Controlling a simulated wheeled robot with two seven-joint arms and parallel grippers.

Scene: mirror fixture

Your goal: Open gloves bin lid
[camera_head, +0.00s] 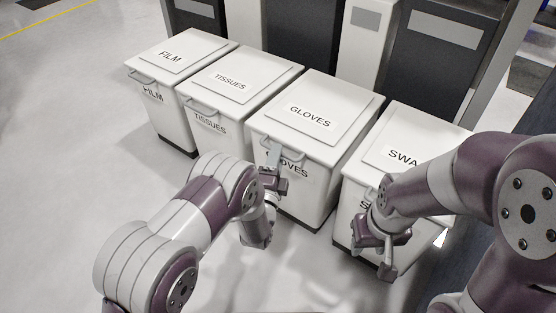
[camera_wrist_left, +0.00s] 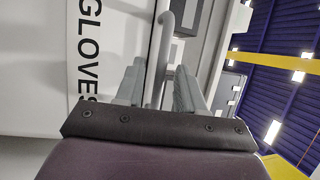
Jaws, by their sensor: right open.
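The gloves bin (camera_head: 315,165) is a white box with a flat lid (camera_head: 335,92) labelled GLOVES, and the lid lies closed. A curved grey handle (camera_head: 282,146) sticks out at the lid's front edge. My left gripper (camera_head: 274,157) is at this handle, in front of the bin. In the left wrist view the handle (camera_wrist_left: 166,35) runs between the two fingers, which stand apart on either side of it. Contact with the handle is not clear. My right gripper (camera_head: 378,258) is open and empty, low in front of the swabs bin.
The film bin (camera_head: 158,108) and tissues bin (camera_head: 208,132) stand to the left, and the bin with a label starting SWA (camera_head: 400,135) stands to the right, all with closed lids. Dark and white cabinets (camera_head: 430,60) stand behind. The floor (camera_head: 60,130) at left is clear.

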